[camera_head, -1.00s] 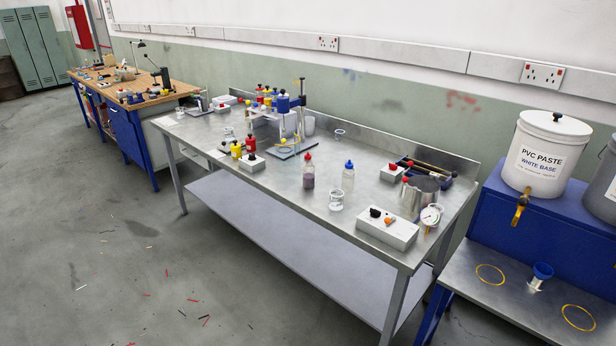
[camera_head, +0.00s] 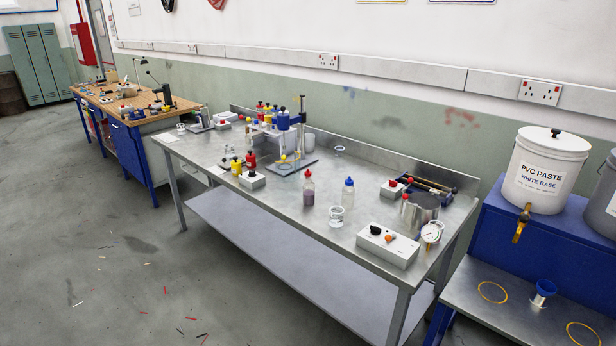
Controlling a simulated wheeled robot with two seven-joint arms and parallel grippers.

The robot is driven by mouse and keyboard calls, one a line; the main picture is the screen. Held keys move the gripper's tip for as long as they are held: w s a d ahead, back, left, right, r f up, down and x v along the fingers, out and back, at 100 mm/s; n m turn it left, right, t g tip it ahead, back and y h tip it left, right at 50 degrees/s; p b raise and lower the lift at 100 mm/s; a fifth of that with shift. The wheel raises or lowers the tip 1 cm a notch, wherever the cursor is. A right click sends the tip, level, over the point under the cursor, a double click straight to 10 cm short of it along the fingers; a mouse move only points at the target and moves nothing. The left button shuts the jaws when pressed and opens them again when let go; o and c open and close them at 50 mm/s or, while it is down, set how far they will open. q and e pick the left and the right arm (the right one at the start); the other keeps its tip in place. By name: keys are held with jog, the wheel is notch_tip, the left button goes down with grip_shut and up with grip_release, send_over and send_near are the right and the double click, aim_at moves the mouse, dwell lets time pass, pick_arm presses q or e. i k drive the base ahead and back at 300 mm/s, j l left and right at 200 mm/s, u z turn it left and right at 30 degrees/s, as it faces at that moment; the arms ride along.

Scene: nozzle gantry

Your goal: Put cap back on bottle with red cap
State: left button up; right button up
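A clear bottle with a red cap (camera_head: 308,188) stands upright on the steel table (camera_head: 275,212), with dark purple liquid inside. Its red cap (camera_head: 308,173) appears to sit on its top. A clear bottle with a blue cap (camera_head: 348,194) stands upright to its right. Neither of my grippers is in the view.
A glass beaker (camera_head: 336,217) stands in front of the two bottles. A gantry stand (camera_head: 301,125) with several coloured bottles is farther back. The table's front edge is clear left of the beaker.

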aim_at(309, 187)
jog(key=i+j+z, duration=0.1)
jog(key=i+j, duration=0.15)
jog(key=i+j+z, duration=0.1)
jog(key=i+j, duration=0.15)
jog(key=i+j+z, duration=0.1)
jog(key=i+j, duration=0.15)
jog(key=j, duration=0.15)
jog(key=i+j+z, duration=0.1)
jog(key=i+j, duration=0.15)
jog(key=i+j+z, duration=0.1)
jog(key=j, duration=0.3)
jog(key=i+j+z, duration=0.1)
jog(key=i+j, duration=0.2)
jog(key=i+j+z, duration=0.1)
jog(key=j, duration=0.35)
jog(key=i+j+z, duration=0.1)
jog(key=i+j, duration=0.15)
jog(key=j, duration=0.15)
